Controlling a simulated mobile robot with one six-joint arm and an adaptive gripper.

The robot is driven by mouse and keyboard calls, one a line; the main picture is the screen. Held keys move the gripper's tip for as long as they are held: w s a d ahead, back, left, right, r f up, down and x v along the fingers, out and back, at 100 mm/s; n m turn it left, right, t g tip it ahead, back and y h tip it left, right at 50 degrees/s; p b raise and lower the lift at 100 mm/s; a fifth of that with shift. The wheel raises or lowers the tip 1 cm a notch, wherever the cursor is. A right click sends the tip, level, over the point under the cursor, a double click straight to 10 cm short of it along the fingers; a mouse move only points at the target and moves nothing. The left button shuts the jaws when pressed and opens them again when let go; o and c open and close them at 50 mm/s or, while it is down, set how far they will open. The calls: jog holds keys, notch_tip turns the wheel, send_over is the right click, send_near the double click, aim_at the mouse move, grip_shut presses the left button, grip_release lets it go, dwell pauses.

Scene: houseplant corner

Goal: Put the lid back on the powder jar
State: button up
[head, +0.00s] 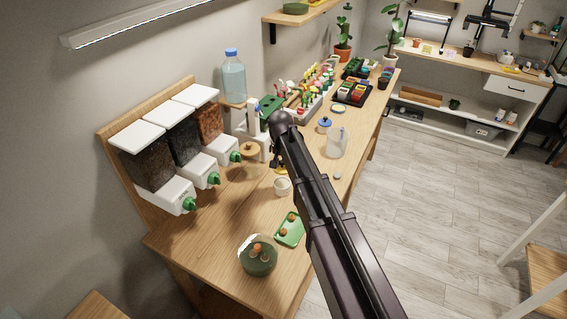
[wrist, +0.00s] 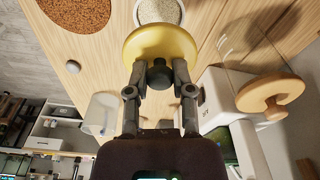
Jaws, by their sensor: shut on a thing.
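My gripper (wrist: 158,72) is shut on the black knob of a yellow round lid (wrist: 160,38). In the head view, my arm mostly hides the gripper, and a small yellow part of the lid (head: 279,171) shows. A small white open jar (head: 282,187) stands on the wooden counter just in front of the lid. In the wrist view, an open jar with pale grainy contents (wrist: 160,10) lies just beyond the lid. The lid overlaps its near edge there and hides part of it. I cannot tell the height gap between them.
A wooden lid with a knob (wrist: 270,95) is right of my gripper. A translucent jug (head: 337,142) and a small grey object (head: 337,175) stand right of my arm. A green tray (head: 290,230) and glass bowl (head: 258,257) are in front. Dispensers (head: 175,195) line the left wall.

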jog(key=shift+f, duration=0.1)
jog(key=shift+f+b, duration=3.05)
jog(key=shift+b, duration=0.1)
jog(key=shift+f, duration=0.2)
dwell(0.5)
jog(key=o, duration=1)
jog(key=o, duration=0.4)
jog(key=shift+r, duration=0.2)
